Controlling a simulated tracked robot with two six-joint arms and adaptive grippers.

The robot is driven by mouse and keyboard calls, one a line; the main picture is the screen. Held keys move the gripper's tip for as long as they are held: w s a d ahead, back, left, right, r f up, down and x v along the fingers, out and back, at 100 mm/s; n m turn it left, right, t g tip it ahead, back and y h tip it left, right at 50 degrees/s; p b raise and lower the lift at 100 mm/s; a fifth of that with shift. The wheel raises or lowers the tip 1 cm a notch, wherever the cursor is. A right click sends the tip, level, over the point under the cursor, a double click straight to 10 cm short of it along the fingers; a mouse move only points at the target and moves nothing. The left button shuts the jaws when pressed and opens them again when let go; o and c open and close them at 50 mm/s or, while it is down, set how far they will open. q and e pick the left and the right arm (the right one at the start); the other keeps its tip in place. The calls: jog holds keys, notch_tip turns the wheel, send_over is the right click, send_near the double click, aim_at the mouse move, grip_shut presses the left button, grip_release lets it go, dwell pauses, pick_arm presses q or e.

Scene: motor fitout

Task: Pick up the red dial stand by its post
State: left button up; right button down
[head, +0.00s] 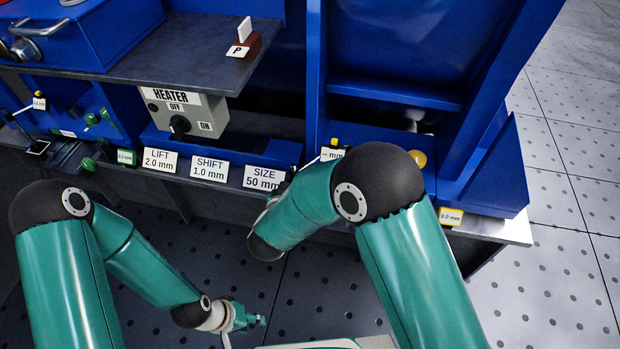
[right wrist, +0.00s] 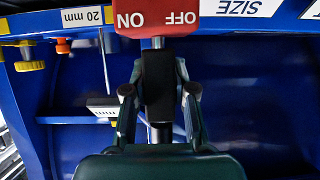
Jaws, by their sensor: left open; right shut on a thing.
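In the right wrist view my right gripper (right wrist: 159,80) is shut on a dark upright block (right wrist: 158,92), with a finger on each side. A thin post shows above and below this block. A red block (right wrist: 158,17) marked ON and OFF, upside down, sits at the top of the post. I cannot tell whether these parts are the red dial stand. In the head view my right arm hides the right gripper. My left gripper (head: 244,318) is open and empty low in the head view, over the floor and apart from the bench.
A blue frame (head: 315,80) rises above the bench. A grey heater switch box (head: 205,120) hangs under a dark shelf (head: 150,65). LIFT, SHIFT and SIZE labels (head: 210,169) line the front edge. A yellow knob (head: 418,159) stands by my right arm. Open floor (head: 565,270) lies right.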

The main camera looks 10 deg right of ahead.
jog(key=s, duration=0.2)
jog(key=s+a, duration=0.1)
jog(key=shift+s+r, duration=0.2)
jog(key=shift+s, duration=0.15)
jog(key=shift+a+r+p, duration=0.1)
jog(key=shift+p, duration=0.25)
